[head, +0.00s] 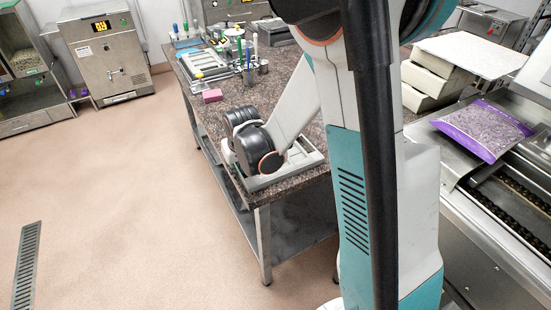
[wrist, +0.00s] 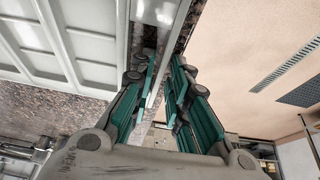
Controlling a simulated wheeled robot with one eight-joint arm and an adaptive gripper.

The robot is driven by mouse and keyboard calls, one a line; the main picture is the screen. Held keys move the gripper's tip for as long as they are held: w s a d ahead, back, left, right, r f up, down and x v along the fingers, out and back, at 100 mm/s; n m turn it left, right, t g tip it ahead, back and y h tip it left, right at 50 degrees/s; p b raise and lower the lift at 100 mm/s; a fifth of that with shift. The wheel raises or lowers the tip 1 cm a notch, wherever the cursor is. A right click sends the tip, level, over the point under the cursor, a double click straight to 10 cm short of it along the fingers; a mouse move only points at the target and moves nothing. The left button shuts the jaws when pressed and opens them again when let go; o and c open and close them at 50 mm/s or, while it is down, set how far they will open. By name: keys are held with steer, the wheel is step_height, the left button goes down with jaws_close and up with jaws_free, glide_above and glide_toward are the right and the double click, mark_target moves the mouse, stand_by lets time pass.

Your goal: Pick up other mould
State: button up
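A pale grey mould (head: 306,161) with raised ribs lies on the near end of the dark speckled worktable (head: 285,192). My arm and wrist cover part of it in the head view. In the wrist view the mould (wrist: 78,42) fills the upper left, with its long edge running down the middle. My gripper (wrist: 162,65) is at that edge, with its green fingers apart on either side of a pale rim strip. I see a gap beside the right finger; contact on the left is unclear. The fingertips are hidden from the head view.
A pink block (head: 212,96) and a tray of tools (head: 205,63) stand farther back on the table. A purple bag (head: 485,128) lies on a machine at right. Open floor (head: 120,190) with a drain grate (head: 26,265) is at left.

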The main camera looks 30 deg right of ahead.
steer(key=shift+f, duration=0.1)
stand_by(0.3)
jaws_close()
step_height(320, 180, up, 24)
steer(key=p, duration=0.9)
